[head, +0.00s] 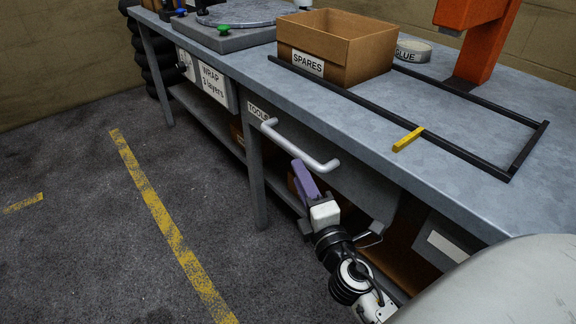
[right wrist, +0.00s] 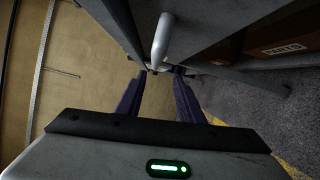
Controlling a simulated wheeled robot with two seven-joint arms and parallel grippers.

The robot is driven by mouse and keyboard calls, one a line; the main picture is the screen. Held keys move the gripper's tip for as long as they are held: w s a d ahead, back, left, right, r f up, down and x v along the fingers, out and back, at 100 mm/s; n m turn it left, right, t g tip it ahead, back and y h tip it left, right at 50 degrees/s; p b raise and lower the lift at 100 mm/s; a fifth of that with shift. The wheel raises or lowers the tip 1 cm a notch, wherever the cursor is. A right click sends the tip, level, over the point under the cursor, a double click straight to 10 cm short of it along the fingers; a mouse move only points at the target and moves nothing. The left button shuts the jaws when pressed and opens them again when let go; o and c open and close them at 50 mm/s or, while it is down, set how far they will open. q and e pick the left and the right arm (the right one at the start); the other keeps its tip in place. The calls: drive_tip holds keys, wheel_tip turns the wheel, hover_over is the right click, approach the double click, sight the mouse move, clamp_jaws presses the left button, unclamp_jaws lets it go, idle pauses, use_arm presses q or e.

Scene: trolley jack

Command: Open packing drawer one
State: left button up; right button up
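My right gripper (head: 300,168), with purple fingers, is just below the handle in the head view. In the right wrist view the two fingers of the right gripper (right wrist: 161,76) stand apart with nothing between them. The handle (right wrist: 161,42) lies ahead of the fingertips there; I cannot tell whether they touch it. My left gripper is not in view.
The bench top (head: 440,165) holds a SPARES box (head: 345,70), a black rail frame (head: 515,165), a yellow piece (head: 408,139) and an orange post (head: 482,45). A bench leg (head: 253,165) stands left of the drawer. The floor (head: 80,220) in front is clear.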

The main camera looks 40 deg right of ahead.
sight(288, 146)
drive_tip(key=shift+n, duration=0.3)
drive_tip(key=x, duration=0.3)
drive_tip(key=p+x, duration=0.1)
drive_tip(key=x, duration=0.3)
drive_tip(key=r+x, duration=0.1)
drive_tip(key=x, duration=0.2)
drive_tip(key=shift+w+d+p, duration=0.25)
drive_tip(key=shift+p, duration=0.15)
clamp_jaws()
